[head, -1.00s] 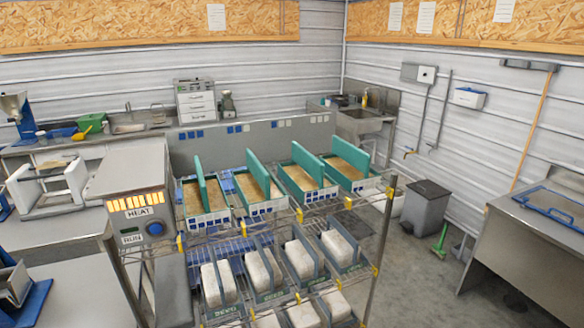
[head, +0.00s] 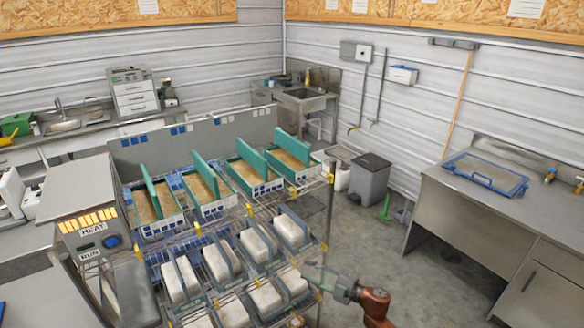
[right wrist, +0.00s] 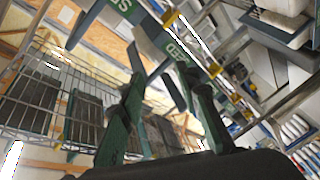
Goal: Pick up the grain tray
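Several grain trays with tan grain and upright teal lids stand in a row on the top of a wire rack; one is the rightmost grain tray (head: 290,162), another the leftmost grain tray (head: 143,208). Which one the task means I cannot tell. My right gripper (head: 314,274) is at the rack's lower right side, below and apart from the grain trays. In the right wrist view its two dark green fingers (right wrist: 166,84) are spread with nothing held between them. My left gripper is in neither current view.
The wire rack (head: 328,215) holds white blocks in grey holders on lower shelves. A heater box (head: 75,205) stands left of it. A steel bench with a blue-framed tray (head: 486,174) is at right.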

